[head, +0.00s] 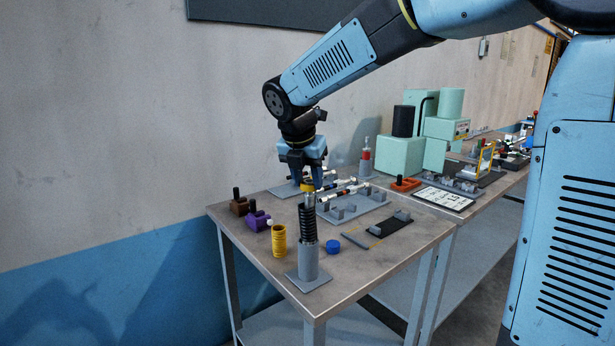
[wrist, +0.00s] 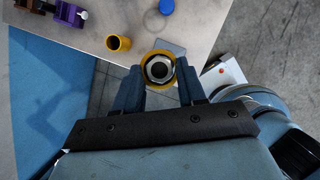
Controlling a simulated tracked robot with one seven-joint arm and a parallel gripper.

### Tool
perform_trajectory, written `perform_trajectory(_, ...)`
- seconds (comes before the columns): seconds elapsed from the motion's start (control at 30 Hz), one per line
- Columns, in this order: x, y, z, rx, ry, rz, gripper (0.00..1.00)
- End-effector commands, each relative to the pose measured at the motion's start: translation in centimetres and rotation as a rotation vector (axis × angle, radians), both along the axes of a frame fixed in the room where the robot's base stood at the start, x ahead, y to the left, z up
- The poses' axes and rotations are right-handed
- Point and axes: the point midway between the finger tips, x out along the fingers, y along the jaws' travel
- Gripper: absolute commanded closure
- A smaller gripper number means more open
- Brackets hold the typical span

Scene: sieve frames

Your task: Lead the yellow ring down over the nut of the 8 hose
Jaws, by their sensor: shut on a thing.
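The yellow ring (head: 306,188) is between the fingers of my gripper (head: 308,180), which is shut on it. The silver nut (head: 309,200) tops a black ribbed hose (head: 307,222) that stands upright in a grey post (head: 308,262). In the head view the ring shows at the nut's upper end, partly hidden by the fingers. In the wrist view the ring (wrist: 172,57) encircles the nut (wrist: 158,69), seen from above, between my fingertips. I cannot tell whether the ring is around the nut or still a little above it. No label for the 8 hose is readable.
A yellow ribbed cylinder (head: 279,241) and a blue cap (head: 333,246) stand near the post. Purple (head: 254,217) and brown (head: 239,206) blocks sit at the left. Grey fixtures (head: 350,208) lie behind. The table's front edge is close to the post.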

Motion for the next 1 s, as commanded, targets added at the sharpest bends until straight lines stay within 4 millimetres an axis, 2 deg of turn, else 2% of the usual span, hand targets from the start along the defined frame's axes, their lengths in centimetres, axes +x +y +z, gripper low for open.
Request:
perform_trajectory(0.1, 0.0, 0.0, 0.0, 0.0, 0.0, 0.0, 0.88)
perform_trajectory(0.13, 0.0, 0.0, 0.0, 0.0, 0.0, 0.0, 0.59)
perform_trajectory(0.43, 0.0, 0.0, 0.0, 0.0, 0.0, 0.0, 0.3)
perform_trajectory(0.77, -0.1, 0.1, 0.4, 0.0, -0.001, 0.0, 0.3)
perform_trajectory(0.87, -0.4, 0.2, 1.3, 0.0, -0.001, 0.0, 0.3)
perform_trajectory(1.0, -1.2, 0.7, 3.5, 0.003, -0.004, 0.001, 0.3)
